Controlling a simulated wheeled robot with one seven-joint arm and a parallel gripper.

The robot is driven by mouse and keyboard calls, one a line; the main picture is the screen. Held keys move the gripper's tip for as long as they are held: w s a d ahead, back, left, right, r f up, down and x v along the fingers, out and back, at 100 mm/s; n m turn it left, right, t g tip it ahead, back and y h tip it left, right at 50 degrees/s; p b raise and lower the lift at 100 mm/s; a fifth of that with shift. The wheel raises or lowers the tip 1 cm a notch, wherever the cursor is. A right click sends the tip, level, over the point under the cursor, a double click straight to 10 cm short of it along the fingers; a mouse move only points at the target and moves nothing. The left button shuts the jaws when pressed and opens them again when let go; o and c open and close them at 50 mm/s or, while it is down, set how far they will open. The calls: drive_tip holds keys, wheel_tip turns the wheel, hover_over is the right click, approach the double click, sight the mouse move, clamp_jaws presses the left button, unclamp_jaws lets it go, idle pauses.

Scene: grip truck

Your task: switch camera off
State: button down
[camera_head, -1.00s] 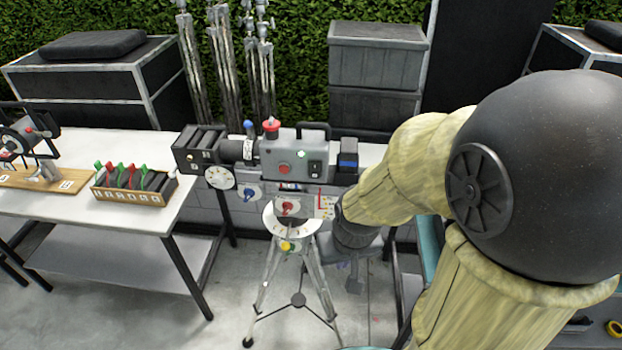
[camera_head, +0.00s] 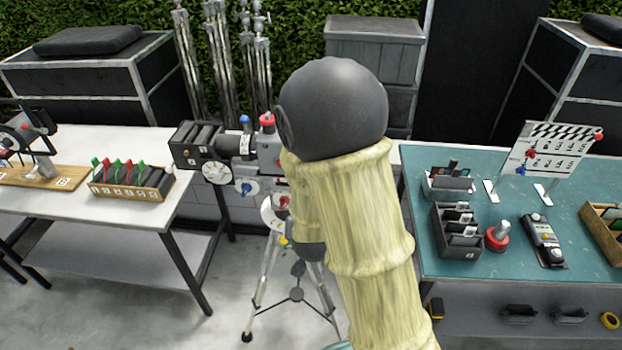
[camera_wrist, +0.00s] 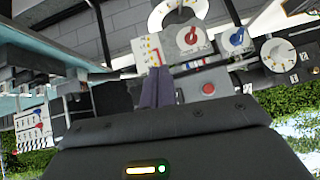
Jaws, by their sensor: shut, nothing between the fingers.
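The grey film camera (camera_head: 205,145) stands on a tripod in the head view, left of my arm. Its left part, white dial and red top knob (camera_head: 267,119) show; my arm hides its right part. The wrist view is upside down and shows the camera's grey side with a red button (camera_wrist: 208,88), a red knob (camera_wrist: 190,38) and a blue knob (camera_wrist: 236,38). My gripper (camera_wrist: 155,85) is shut and empty, its dark fingers in front of the camera side, left of the red button. I cannot tell whether they touch it. The on/off switch is not clearly visible.
A teal table (camera_head: 400,225) with a clapperboard (camera_head: 552,148) and several small items stands right. Tripod legs (camera_head: 262,285) spread below the camera.

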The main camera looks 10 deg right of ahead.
drive_tip(key=w+t+h, duration=0.1)
drive_tip(key=t, duration=0.1)
drive_tip(key=w+r+t+h, duration=0.1)
drive_tip(key=t, duration=0.1)
drive_tip(key=r+t+h, duration=0.1)
drive_tip(key=t, duration=0.1)
drive_tip(key=shift+w+a+t, duration=0.3)
drive_tip(key=shift+w+a, duration=0.05)
drive_tip(key=shift+w, duration=0.05)
drive_tip(key=p+x, duration=0.7)
drive_tip(key=x, duration=0.7)
drive_tip(key=shift+d, duration=0.2)
drive_tip(key=shift+h, duration=0.3)
